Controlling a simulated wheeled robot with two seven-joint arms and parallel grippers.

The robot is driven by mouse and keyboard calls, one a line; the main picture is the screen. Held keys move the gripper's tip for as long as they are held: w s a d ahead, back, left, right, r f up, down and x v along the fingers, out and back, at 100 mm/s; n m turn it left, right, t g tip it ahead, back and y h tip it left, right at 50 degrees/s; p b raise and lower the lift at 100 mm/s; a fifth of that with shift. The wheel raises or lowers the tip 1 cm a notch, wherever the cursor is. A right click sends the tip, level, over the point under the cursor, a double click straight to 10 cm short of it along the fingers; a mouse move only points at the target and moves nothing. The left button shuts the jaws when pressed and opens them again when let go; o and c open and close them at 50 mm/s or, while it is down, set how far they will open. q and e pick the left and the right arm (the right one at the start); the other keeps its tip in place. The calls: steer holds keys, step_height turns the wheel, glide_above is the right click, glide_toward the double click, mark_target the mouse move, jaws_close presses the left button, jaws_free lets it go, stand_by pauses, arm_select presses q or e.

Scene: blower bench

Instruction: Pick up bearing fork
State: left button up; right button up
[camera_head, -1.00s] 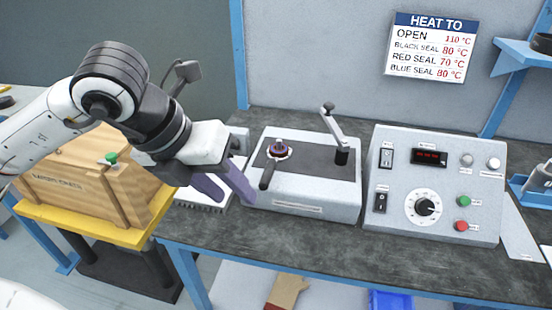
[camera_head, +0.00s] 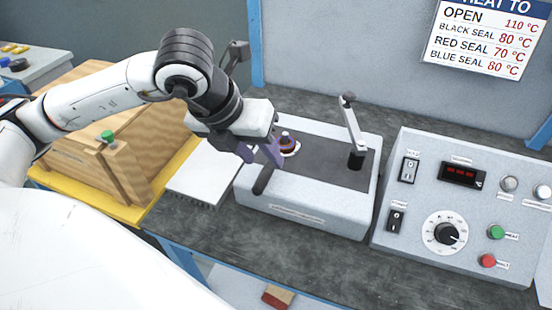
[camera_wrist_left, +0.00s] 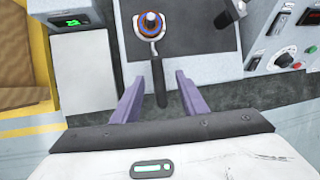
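The bearing fork has a black handle (camera_head: 262,181) and a pale forked head around a dark, round bearing (camera_head: 287,141) on top of the grey bench unit (camera_head: 305,215). In the left wrist view the handle (camera_wrist_left: 159,84) points down toward my gripper, and the bearing (camera_wrist_left: 151,24) shows orange and blue rings. My left gripper (camera_head: 262,152) has purple fingers and is open and empty, just above and behind the handle. In the left wrist view, the spread fingers (camera_wrist_left: 157,77) appear on both sides of the handle, apart from it. My right gripper is not in view.
A crank lever (camera_head: 353,128) stands on the unit right of the bearing. A control box (camera_head: 460,205) with dial and buttons is at right. A white plate (camera_head: 200,175) lies left of the unit, beside a wooden crate (camera_head: 110,145). A temperature sign (camera_head: 487,37) hangs behind.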

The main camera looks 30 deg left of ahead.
mark_target(267, 166)
arm_select(q)
steer(key=x, duration=0.4)
steer(key=shift+w+a+f, duration=0.1)
steer(key=shift+a+f, duration=0.05)
steer(key=shift+f, duration=0.1)
jaws_close()
steer(key=shift+r, duration=0.1)
step_height(267, 166, up, 10)
steer(key=shift+p, duration=0.3)
